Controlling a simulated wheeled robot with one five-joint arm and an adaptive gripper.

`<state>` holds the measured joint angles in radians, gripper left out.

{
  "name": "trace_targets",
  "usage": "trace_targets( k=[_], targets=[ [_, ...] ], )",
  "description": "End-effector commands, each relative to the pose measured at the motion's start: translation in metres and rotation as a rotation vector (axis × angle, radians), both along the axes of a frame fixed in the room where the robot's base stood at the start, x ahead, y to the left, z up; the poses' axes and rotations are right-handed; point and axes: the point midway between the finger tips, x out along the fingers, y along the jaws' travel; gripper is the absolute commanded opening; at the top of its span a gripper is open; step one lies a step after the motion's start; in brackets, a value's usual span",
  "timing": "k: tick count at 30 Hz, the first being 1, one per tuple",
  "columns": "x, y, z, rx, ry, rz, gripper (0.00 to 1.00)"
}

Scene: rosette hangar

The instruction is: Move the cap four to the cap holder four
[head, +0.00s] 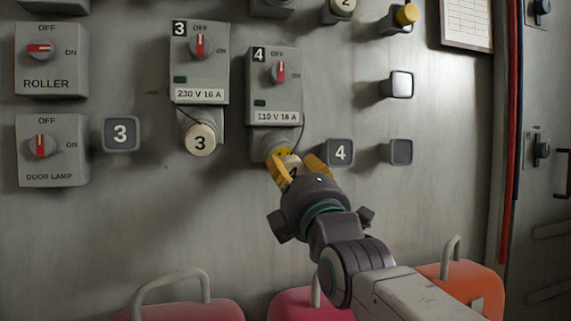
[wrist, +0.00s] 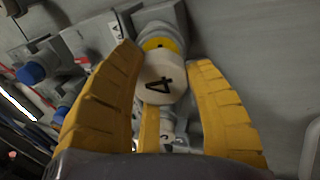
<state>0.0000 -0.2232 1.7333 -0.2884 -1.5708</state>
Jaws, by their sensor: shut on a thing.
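Cap four (head: 292,166) is a round pale cap marked 4. It also shows in the wrist view (wrist: 163,80), between the yellow fingers. My gripper (head: 298,168) is shut on it, just below the unit 4 outlet (head: 268,145). A yellow face of the outlet (wrist: 160,44) shows behind the cap, so the cap no longer covers it fully; the exact gap is hard to tell. Cap holder four (head: 340,152) is a dark grey square block marked 4 on the wall, a little right of my gripper and above it. Its front looks free.
Switch unit 4 (head: 273,85) is above my gripper, with a thin dark cord beside the outlet. Cap three (head: 200,140) is on its outlet to the left. A blank square holder (head: 397,152) is right of cap holder four. Pink and orange cases (head: 463,285) stand below.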

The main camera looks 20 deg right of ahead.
Motion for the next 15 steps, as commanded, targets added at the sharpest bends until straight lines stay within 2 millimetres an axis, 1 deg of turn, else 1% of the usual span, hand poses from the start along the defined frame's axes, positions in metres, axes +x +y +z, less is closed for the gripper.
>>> trace_targets(
  k=[15],
  targets=[
    [-0.018,0.0,-0.006,0.0,-0.001,0.0,0.11]
  ],
)
